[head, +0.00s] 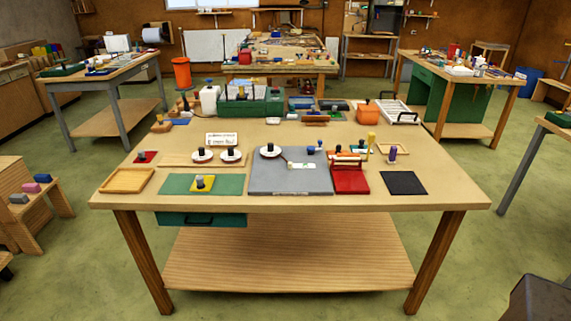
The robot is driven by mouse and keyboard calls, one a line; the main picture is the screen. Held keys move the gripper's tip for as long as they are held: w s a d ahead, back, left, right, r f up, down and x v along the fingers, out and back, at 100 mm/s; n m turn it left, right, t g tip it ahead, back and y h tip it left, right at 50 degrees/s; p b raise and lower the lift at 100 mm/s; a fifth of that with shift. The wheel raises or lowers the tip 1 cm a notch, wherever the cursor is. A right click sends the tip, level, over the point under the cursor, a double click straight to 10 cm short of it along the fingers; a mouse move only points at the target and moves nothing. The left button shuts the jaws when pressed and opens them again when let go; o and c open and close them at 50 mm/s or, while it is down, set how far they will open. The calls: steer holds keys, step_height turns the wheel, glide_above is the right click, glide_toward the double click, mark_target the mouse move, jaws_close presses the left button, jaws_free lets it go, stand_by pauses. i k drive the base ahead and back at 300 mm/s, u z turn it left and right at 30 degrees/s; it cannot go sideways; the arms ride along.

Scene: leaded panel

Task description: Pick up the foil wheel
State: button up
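I cannot tell for certain which thing is the foil wheel. Three white discs with dark knobs are on the workbench (330,203): a left disc (201,158), a middle disc (231,158) and a right disc (264,153). The left and middle discs are on a thin wooden board (174,159). The right disc is at the back left of a grey board (290,181). A dark knobbed piece (200,183) is on a yellow pad (208,189) over a green mat (231,186). My gripper is not in view.
A red box-like stand (350,182) is right of the grey board, with a black mat (403,184) farther right. A wooden tray (126,180) is at the left. Green containers (260,104) and other items crowd the back. The bench's front strip is clear.

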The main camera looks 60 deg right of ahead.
mark_target(270, 152)
steer(key=z, duration=0.5)
steer(key=i, duration=0.55)
steer(key=z, duration=0.9)
steer(key=i, duration=0.6)
steer(key=z, duration=0.35)
